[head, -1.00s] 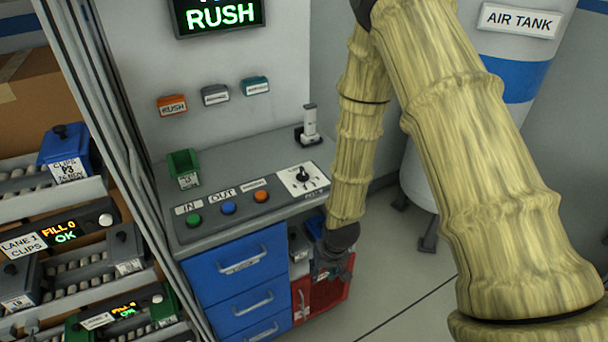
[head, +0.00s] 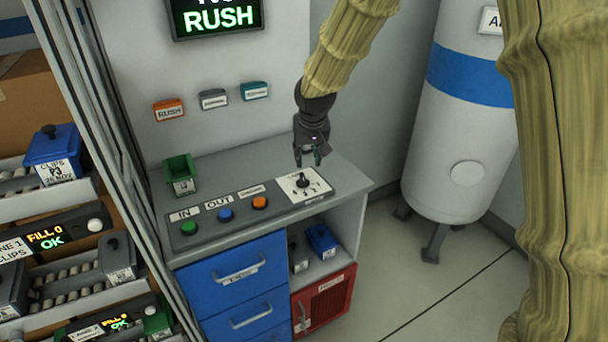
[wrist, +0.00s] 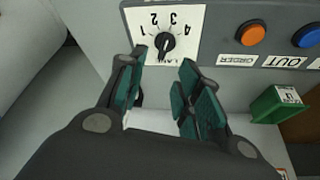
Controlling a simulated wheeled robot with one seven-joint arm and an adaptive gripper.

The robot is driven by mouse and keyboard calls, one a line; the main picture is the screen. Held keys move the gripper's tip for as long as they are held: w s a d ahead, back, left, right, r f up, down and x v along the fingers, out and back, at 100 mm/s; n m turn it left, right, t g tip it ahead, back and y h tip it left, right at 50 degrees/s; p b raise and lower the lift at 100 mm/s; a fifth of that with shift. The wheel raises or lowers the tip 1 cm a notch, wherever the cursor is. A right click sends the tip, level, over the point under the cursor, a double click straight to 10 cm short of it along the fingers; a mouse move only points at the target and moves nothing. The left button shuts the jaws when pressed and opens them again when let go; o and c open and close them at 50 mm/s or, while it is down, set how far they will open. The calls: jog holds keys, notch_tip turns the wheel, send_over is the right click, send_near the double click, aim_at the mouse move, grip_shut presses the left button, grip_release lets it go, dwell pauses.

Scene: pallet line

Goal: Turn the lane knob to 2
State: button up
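The lane knob (head: 303,181) is a small black knob on a white plate at the right end of the bench's control panel. In the wrist view the knob (wrist: 164,42) sits at the top middle, with the figures 1 to 4 around it, upside down. I cannot tell surely which figure its pointer faces. My gripper (head: 308,160) hangs just above and behind the knob in the head view, pointing down. In the wrist view its teal fingers (wrist: 163,66) are apart with nothing between them. The knob lies just past the fingertips, apparently not touched.
Green (head: 189,228), blue (head: 226,215) and orange (head: 260,203) buttons line the panel left of the knob. A green bin (head: 181,175) stands on the bench's left. The air tank (head: 452,150) stands right. Flow racks (head: 70,210) fill the left.

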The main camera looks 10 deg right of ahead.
aim_at(303, 177)
jog(key=shift+a+p+x, duration=0.15)
jog(key=shift+p+x, duration=0.4)
jog(key=shift+x, duration=2.2)
jog(key=shift+a+p+x, duration=0.2)
jog(key=shift+p+x, duration=0.35)
jog(key=shift+x, duration=2.15)
grip_shut()
